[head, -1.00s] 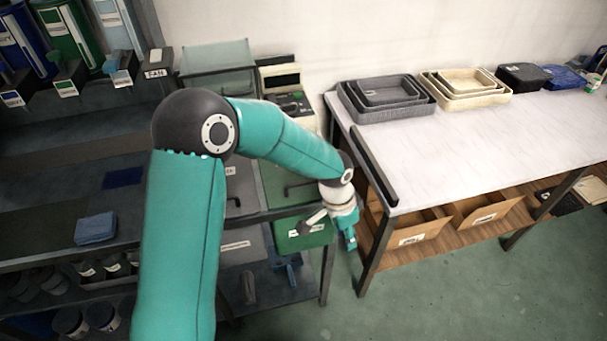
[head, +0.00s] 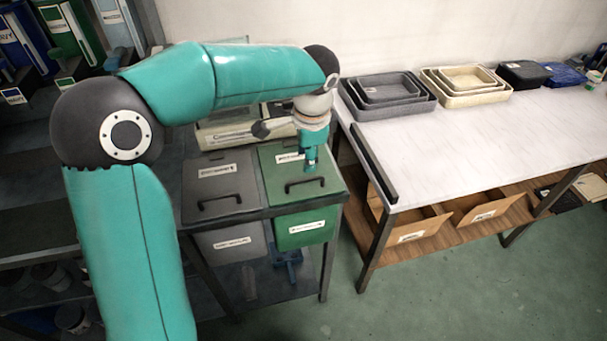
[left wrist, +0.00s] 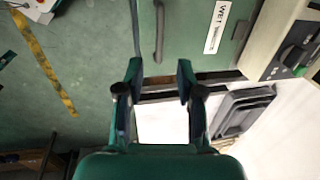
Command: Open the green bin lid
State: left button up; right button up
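The green bin (head: 308,222) stands in a dark metal frame, left of the long table. Its green lid (head: 292,178) is shut and has a dark bar handle (head: 305,187) near the front edge. My left gripper (head: 311,166) hangs over the lid, behind the handle in the picture. In the left wrist view my left gripper (left wrist: 158,88) has its two fingers apart with nothing between them. That view also shows the green lid (left wrist: 185,30) and its handle (left wrist: 159,32) beyond the fingertips, not between them. My right gripper is not seen.
A grey bin (head: 222,188) with a similar handle stands directly left of the green one. A white table (head: 480,135) with nested trays (head: 388,112) is on the right. A beige device (head: 235,133) sits behind the bins. My left arm hides part of the left shelves.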

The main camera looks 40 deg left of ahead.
aim_at(305, 181)
pick_arm(q)
jog(key=f, duration=0.5)
jog(key=w+a+f, duration=0.1)
jog(key=f, duration=0.2)
jog(key=shift+w+a+f, duration=0.1)
jog(key=shift+f, duration=0.15)
grip_shut()
